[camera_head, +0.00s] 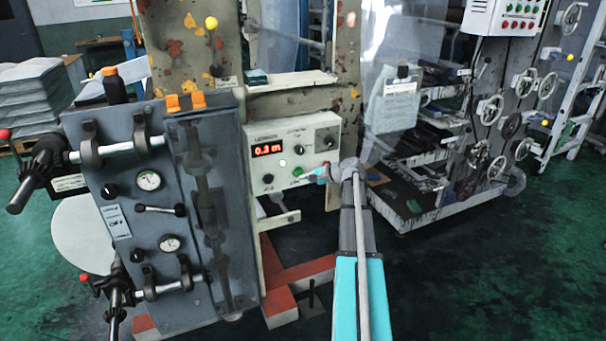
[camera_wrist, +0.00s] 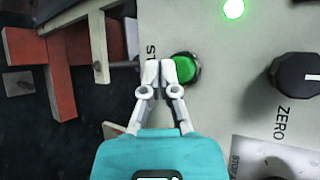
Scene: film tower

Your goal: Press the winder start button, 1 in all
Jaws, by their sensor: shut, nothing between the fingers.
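The green button (camera_wrist: 185,69), round in a dark ring, sits on the pale face of the control box (camera_head: 265,182). It also shows small in the head view (camera_head: 298,171). A label beside it, starting "ST", is partly hidden by my fingers. My gripper (camera_wrist: 168,70) is shut and empty, its white fingertips overlapping the button's left part in the wrist view. In the head view my gripper (camera_head: 318,174) is just right of the button. I cannot tell whether the tips touch it or whether it is pushed in. A lamp (camera_wrist: 233,8) glows green above.
The box has a red lit display (camera_head: 268,149) and black knobs; the ZERO knob (camera_wrist: 297,75) is right of the button in the wrist view. A grey machine block (camera_head: 150,215) with gauges stands left. A red base frame (camera_head: 300,285) lies below. Green floor is free at lower right.

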